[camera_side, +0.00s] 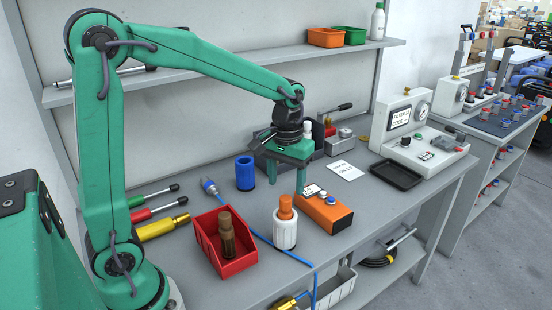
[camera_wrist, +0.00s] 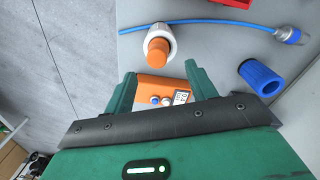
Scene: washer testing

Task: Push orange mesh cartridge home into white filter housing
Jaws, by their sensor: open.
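The white filter housing (camera_side: 285,234) stands upright on the grey bench near the front edge in the side view. The orange mesh cartridge (camera_side: 286,206) stands in its top, with its upper part sticking out above the rim. In the wrist view the cartridge (camera_wrist: 158,48) and the housing's white rim (camera_wrist: 170,33) lie beyond my fingertips. My gripper (camera_side: 286,182) is open and empty, fingers pointing down, behind the housing and apart from it. In the wrist view the gripper (camera_wrist: 160,74) shows both fingers spread. The cartridge's lower part is hidden inside the housing.
An orange button box (camera_side: 325,212) sits right of the housing and shows beyond my fingers in the wrist view. A red bin (camera_side: 222,262) holding a brown cylinder stands left. A blue cylinder (camera_side: 245,172) and blue cable (camera_side: 262,238) are close. A black tray (camera_side: 397,175) lies farther right.

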